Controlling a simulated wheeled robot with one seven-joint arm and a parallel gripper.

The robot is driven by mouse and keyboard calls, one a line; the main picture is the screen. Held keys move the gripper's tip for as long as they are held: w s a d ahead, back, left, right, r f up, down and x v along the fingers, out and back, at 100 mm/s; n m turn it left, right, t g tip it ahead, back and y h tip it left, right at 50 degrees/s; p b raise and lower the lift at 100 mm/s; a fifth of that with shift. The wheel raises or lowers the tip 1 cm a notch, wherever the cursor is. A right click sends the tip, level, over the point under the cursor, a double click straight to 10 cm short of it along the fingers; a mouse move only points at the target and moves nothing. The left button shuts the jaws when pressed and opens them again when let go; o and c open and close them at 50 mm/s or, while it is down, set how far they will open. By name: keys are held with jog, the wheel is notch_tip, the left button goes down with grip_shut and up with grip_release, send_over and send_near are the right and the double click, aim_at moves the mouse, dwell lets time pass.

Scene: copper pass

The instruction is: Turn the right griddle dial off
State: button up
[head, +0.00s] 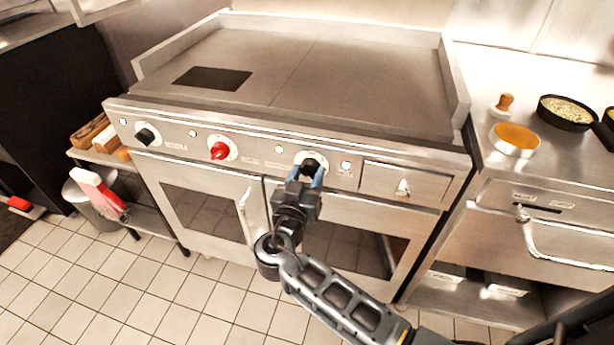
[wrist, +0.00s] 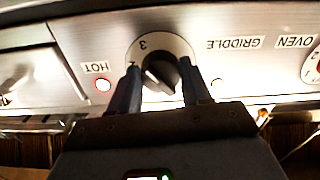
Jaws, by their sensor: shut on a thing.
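The right griddle dial (head: 311,163) is a black knob on a white round plate on the range's front panel. In the wrist view, which is upside down, the dial (wrist: 160,76) sits between the two fingers, with a "3" visible on its plate and the knob's bar slanted. My gripper (head: 306,176) is shut on this dial from the front, one finger on each side; it also shows in the wrist view (wrist: 160,85). A red light (head: 345,166) glows beside the dial; the wrist view shows it by the "HOT" label (wrist: 96,67). The fingers hide part of the plate.
A red dial (head: 219,150) and another black dial (head: 147,136) are further left on the panel. A drawer (head: 404,185) with a small knob is to the right. Oven door handles lie below.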

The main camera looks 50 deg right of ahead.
jog(key=n, duration=0.3)
jog(key=shift+b, duration=0.4)
jog(key=n, duration=0.4)
jog(key=shift+s, duration=0.1)
jog(key=n+p, duration=0.1)
jog(key=n, duration=0.2)
jog(key=shift+r+n, duration=0.15)
jog(key=shift+n, duration=0.25)
jog(key=n+p, duration=0.1)
jog(key=n, duration=0.2)
jog(key=shift+r+n, duration=0.1)
jog(key=shift+n, duration=0.2)
jog(key=n+p, duration=0.2)
jog(key=n, duration=0.1)
jog(key=shift+n, duration=0.3)
jog(key=n+p, duration=0.2)
jog(key=n, duration=0.1)
jog(key=shift+r+n, duration=0.1)
jog(key=shift+n, duration=0.2)
jog(key=n+p, duration=0.3)
jog(key=n, duration=0.1)
jog(key=shift+n+p, duration=0.9)
jog(key=shift+n, duration=0.7)
